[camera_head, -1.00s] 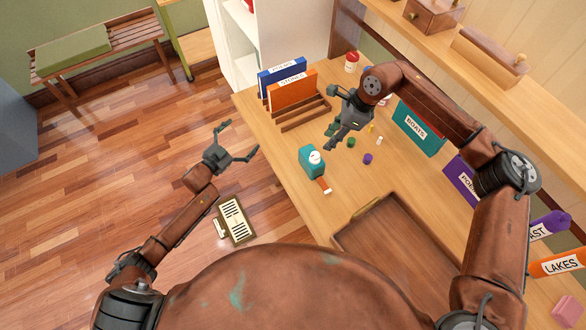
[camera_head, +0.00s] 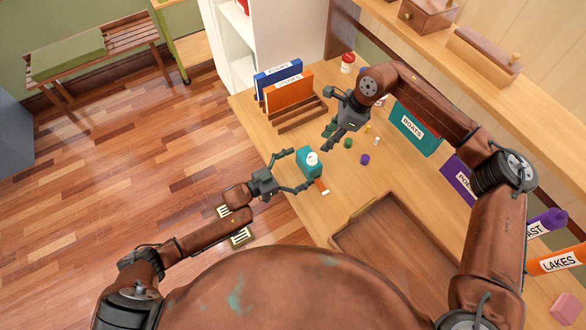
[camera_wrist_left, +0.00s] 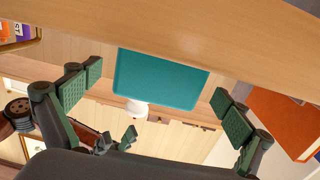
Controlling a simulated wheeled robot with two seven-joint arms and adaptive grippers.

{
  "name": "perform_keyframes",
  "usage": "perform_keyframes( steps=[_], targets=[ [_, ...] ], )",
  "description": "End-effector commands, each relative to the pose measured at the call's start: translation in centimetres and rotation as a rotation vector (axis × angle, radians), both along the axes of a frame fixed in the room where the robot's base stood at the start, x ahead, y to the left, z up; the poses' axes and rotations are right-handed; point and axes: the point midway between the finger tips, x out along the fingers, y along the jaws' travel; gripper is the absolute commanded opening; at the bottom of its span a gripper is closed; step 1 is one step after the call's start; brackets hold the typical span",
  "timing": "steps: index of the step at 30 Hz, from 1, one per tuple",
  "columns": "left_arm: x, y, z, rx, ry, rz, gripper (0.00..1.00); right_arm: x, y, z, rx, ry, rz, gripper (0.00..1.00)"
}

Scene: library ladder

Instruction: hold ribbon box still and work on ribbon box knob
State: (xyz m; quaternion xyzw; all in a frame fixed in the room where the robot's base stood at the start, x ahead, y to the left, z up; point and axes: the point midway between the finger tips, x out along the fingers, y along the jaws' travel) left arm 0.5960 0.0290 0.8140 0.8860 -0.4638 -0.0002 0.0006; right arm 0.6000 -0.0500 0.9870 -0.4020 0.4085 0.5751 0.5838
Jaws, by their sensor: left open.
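The teal ribbon box (camera_head: 309,170) stands near the left edge of the wooden table, with a round white knob (camera_head: 312,159) on it. My left gripper (camera_head: 302,168) is open at the box's left side, its fingers reaching toward the box. In the left wrist view the teal box (camera_wrist_left: 160,80) lies ahead between the spread fingers, apart from both pads, and its white knob (camera_wrist_left: 137,107) points away from the tabletop. My right gripper (camera_head: 328,120) hangs beyond the box, apart from it, with its fingers spread; nothing shows between them.
A rack with blue (camera_head: 278,80) and orange (camera_head: 288,94) binders stands behind the box. Small coloured pieces, including a purple one (camera_head: 365,159), lie to its right. A small orange-and-white item (camera_head: 323,188) lies in front. A brown tray (camera_head: 405,245) is nearer me.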

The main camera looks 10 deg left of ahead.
Motion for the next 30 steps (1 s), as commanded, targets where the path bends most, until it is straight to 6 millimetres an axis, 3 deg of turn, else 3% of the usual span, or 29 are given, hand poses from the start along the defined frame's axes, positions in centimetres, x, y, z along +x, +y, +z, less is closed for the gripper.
perform_keyframes(
  steps=[6,18,30],
  targets=[
    [1.5,-2.2,0.0,-0.001,-0.001,0.001,0.96,0.0,0.0,0.0,0.0,0.0,0.001,0.29],
    [2.0,-2.8,0.0,0.001,0.0,0.001,0.96,0.0,0.0,0.0,0.0,0.0,0.0,0.29],
    [2.0,-2.8,0.0,0.001,0.0,0.001,0.69,0.0,0.0,0.0,0.0,0.0,0.0,0.29]
  ],
)
